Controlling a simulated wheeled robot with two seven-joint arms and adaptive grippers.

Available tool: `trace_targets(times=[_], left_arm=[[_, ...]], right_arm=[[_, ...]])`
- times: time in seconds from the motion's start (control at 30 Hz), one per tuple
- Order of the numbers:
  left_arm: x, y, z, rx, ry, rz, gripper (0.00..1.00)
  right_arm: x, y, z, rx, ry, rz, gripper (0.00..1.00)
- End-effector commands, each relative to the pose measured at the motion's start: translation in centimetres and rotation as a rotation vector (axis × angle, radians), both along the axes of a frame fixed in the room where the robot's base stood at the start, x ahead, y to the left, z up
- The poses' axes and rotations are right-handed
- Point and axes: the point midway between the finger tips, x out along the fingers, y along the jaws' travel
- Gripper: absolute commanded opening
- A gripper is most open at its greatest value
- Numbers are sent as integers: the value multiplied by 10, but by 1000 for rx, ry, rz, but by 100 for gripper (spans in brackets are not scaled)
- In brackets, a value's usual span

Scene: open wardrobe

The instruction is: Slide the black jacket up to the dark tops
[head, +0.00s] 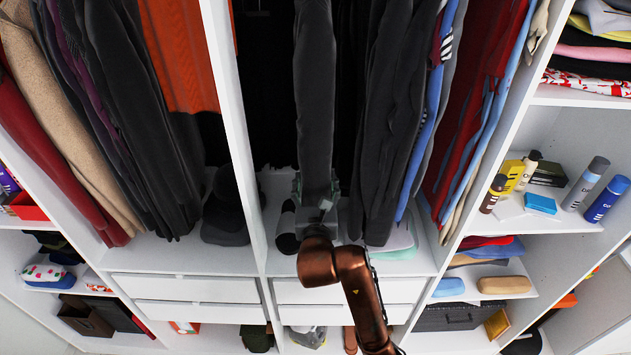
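The black jacket (314,85) appears to be the narrow dark garment hanging by itself in the middle compartment. The dark tops (392,115) hang in a row to its right, with a narrow dark gap between. My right gripper (318,192) is at the jacket's lower end, reached by a copper-coloured arm from below. Its grey finger parts show near both sides of the hem. Whether they are closed on the cloth cannot be told. The hanging rail and the jacket's top are out of the picture. My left gripper is not in view.
A white divider (232,120) stands left of the jacket. Dark clothes and an orange garment (182,55) hang beyond it. Blue and red shirts (478,110) hang right of the dark tops. Folded cloths (398,240) lie beneath the tops, above white drawers (195,288).

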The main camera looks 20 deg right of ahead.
Motion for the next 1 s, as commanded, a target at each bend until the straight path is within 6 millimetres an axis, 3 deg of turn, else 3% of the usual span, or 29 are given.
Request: trace_targets(times=[0.7, 1.0], left_arm=[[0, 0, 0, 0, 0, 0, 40], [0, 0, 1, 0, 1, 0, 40]], right_arm=[[0, 0, 0, 0, 0, 0, 5], [-1, -4, 0, 0, 1, 0, 4]])
